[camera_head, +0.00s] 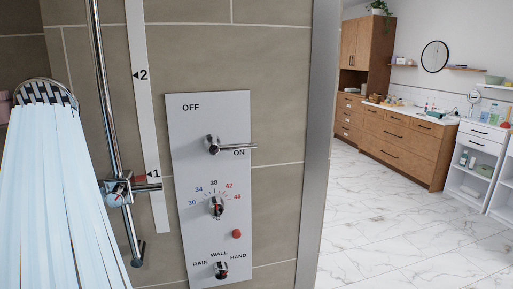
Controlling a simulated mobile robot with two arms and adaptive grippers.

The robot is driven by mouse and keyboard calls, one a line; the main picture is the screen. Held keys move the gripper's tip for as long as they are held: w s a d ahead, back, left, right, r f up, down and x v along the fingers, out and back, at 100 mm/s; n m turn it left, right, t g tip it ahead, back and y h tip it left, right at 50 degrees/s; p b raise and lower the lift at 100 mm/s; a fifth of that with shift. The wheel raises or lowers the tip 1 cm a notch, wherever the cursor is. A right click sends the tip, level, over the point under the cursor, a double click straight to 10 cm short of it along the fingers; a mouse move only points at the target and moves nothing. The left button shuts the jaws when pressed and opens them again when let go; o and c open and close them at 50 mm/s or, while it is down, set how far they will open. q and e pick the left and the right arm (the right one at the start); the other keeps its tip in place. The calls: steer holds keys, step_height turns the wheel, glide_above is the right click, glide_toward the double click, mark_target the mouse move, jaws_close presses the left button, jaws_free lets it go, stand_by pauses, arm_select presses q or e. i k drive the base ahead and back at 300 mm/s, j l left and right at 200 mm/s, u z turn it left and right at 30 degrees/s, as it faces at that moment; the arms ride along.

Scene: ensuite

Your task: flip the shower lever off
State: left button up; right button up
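The shower lever (232,147) is a chrome handle on the white control panel (180,130) on the tiled wall. Water streams (50,200) fall in pale blue strands from the shower head (45,92) at the left. Neither of my grippers shows in the head view.
Below the lever are a temperature knob (216,208), a red button (237,234) and a RAIN/WALL/HAND selector knob (221,269). A chrome rail (102,80) with a slider bracket (118,190) stands left of the panel. A metal-edged partition (318,130) borders the right, with open floor (370,230) beyond.

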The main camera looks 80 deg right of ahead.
mark_target(211, 142)
steer(key=z, duration=2)
